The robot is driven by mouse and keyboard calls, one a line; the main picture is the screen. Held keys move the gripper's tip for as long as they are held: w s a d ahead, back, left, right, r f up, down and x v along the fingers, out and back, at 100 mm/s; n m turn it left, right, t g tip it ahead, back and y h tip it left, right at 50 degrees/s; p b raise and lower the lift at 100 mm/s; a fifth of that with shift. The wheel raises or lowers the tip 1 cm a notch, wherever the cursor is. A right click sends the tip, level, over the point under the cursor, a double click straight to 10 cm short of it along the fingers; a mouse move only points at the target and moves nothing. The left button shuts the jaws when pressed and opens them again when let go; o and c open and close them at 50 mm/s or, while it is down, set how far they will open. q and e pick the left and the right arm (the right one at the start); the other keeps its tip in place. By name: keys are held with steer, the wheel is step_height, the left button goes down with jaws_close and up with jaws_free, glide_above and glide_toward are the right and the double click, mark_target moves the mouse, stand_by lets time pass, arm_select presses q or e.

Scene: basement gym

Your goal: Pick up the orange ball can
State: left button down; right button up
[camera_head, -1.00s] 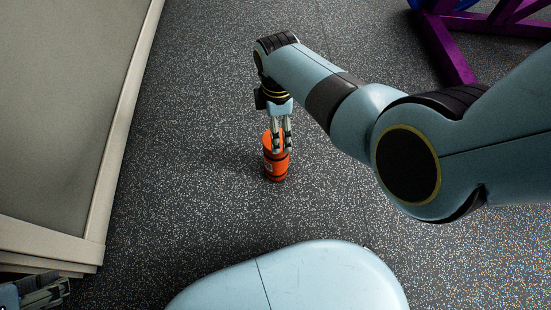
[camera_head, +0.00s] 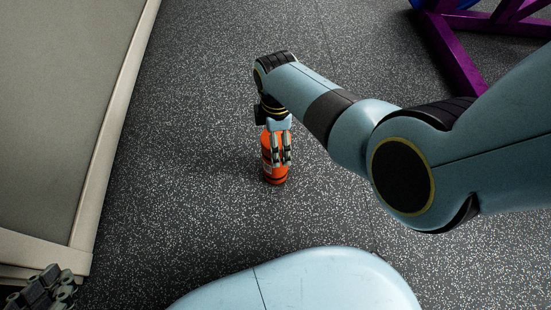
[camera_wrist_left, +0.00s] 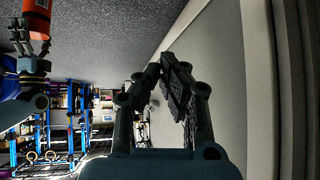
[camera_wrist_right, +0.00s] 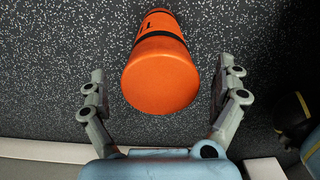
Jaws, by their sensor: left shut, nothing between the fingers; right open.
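The orange ball can (camera_head: 268,162) stands upright on the dark speckled floor, with black bands around it. My right gripper (camera_head: 281,163) points down at the can and overlaps it in the head view. In the right wrist view the can (camera_wrist_right: 162,75) shows its round orange end between the two open fingers of the right gripper (camera_wrist_right: 160,88), with gaps on both sides. The can also shows at the upper left of the left wrist view (camera_wrist_left: 38,20). My left gripper (camera_wrist_left: 170,80) is shut and empty; it also shows at the lower left of the head view (camera_head: 48,290).
A grey padded panel with a pale frame (camera_head: 122,110) stands at the left, close to my left gripper. A purple metal frame (camera_head: 452,50) is at the upper right. The floor around the can is clear.

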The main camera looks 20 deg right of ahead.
arm_select(q)
steer(key=t, duration=0.1)
steer(key=s+b, duration=0.1)
steer(key=t, duration=0.1)
steer(key=shift+s+d+f+t+b, duration=0.2)
steer(key=shift+d+f+t+b, duration=0.05)
steer(key=shift+f+t+b, duration=0.1)
arm_select(e)
step_height(320, 180, down, 3)
steer(key=shift+r, duration=0.2)
steer(key=c, duration=1.7)
